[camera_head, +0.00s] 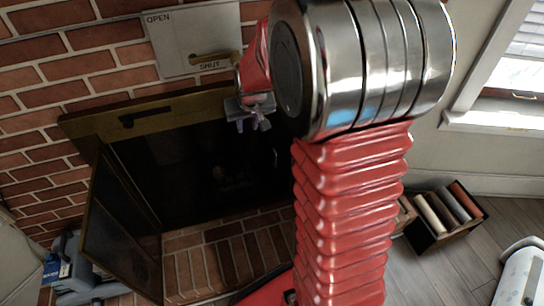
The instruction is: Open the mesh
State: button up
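The fireplace (200,170) is a dark opening under a brass-coloured top frame (85,124). A dark handle or slot (140,116) is on the left part of that frame. A framed dark door panel (115,225) stands swung outward at the left. The mesh cannot be made out clearly in the dark opening. My gripper (253,120) is grey and small in the view, in front of the opening's upper right part. Its finger gap is too small to judge, and I see nothing clearly held. My red arm hides the opening's right side.
A plate (178,38) marked OPEN and SHUT, with a brass lever (210,58), is on the brick wall above. A brick hearth (215,262) lies below. A grey-blue object (75,270) is at lower left. A dark box of rolls (445,215) and a window are at right.

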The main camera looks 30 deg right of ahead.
jog(key=w+d+f+m, duration=0.1)
jog(key=w+d+f, duration=0.4)
jog(key=d+f, duration=0.45)
jog(key=m, duration=0.1)
send_near(276, 160)
notch_tip(276, 160, up, 2)
jog(key=shift+s+a+r+g+h, duration=0.1)
jog(key=shift+a+g+h, duration=0.3)
jog(key=shift+a, duration=0.05)
jog(key=shift+x, duration=6.85)
jog(key=shift+c, duration=0.2)
grip_shut()
